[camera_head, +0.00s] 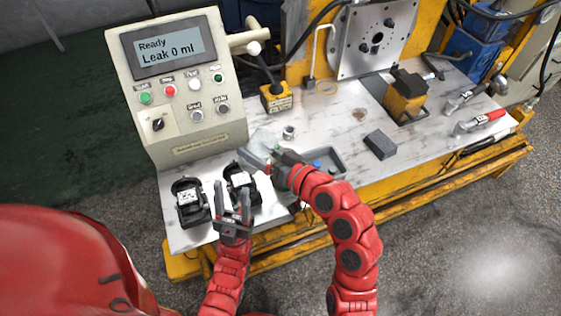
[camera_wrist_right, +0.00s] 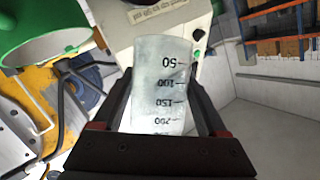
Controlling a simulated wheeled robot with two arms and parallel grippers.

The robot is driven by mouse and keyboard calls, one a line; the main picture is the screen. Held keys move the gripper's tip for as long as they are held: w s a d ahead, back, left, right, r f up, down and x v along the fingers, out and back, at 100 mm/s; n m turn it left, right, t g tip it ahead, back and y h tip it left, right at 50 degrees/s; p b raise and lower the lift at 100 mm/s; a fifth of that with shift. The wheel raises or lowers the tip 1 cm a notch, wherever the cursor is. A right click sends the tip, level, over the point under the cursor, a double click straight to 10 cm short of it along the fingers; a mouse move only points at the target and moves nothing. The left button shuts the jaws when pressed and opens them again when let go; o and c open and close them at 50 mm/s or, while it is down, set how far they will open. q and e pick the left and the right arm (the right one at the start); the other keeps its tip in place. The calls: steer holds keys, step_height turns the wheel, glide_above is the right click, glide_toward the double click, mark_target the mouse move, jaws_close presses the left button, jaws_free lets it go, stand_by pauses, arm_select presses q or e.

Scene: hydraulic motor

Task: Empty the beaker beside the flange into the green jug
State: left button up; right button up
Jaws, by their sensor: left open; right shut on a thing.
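My right gripper (camera_head: 266,162) is shut on the clear beaker (camera_wrist_right: 162,85); its fingers show on both sides of it in the right wrist view. The beaker's marks run from 50 at the far end to 200 near the gripper. I cannot tell its contents. In the head view the beaker (camera_head: 265,138) is a faint, pale shape beyond the gripper. A large green rounded thing with a pale opening, seemingly the green jug (camera_wrist_right: 45,25), is cut off at the wrist view's upper left; I cannot make it out in the head view. My left gripper (camera_head: 233,205) is open and empty.
The control console (camera_head: 185,85) reads "Leak 0 ml". Two black fixtures (camera_head: 190,200) sit at the bench's front left. A grey tray (camera_head: 335,163), dark block (camera_head: 381,145) and red-handled tool (camera_head: 480,122) lie to the right. A metal plate with holes (camera_head: 375,40) stands behind.

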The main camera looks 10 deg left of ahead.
steer(key=shift+w+d+f+n+h+b, duration=0.25)
steer(key=shift+n+h+b, duration=0.2)
steer(key=shift+n, duration=0.45)
steer(key=shift+d+f+h, duration=0.1)
steer(key=shift+d+h, duration=0.05)
steer(key=shift+h, duration=0.2)
steer(key=shift+n, duration=0.3)
steer(key=shift+w+d+f+n+h+b, duration=0.15)
steer(key=shift+f+n+h+b, duration=0.15)
steer(key=shift+n+b, duration=0.15)
steer(key=shift+w+d+n+h, duration=0.15)
steer(key=shift+d+n+h, duration=0.15)
steer(key=shift+n, duration=0.15)
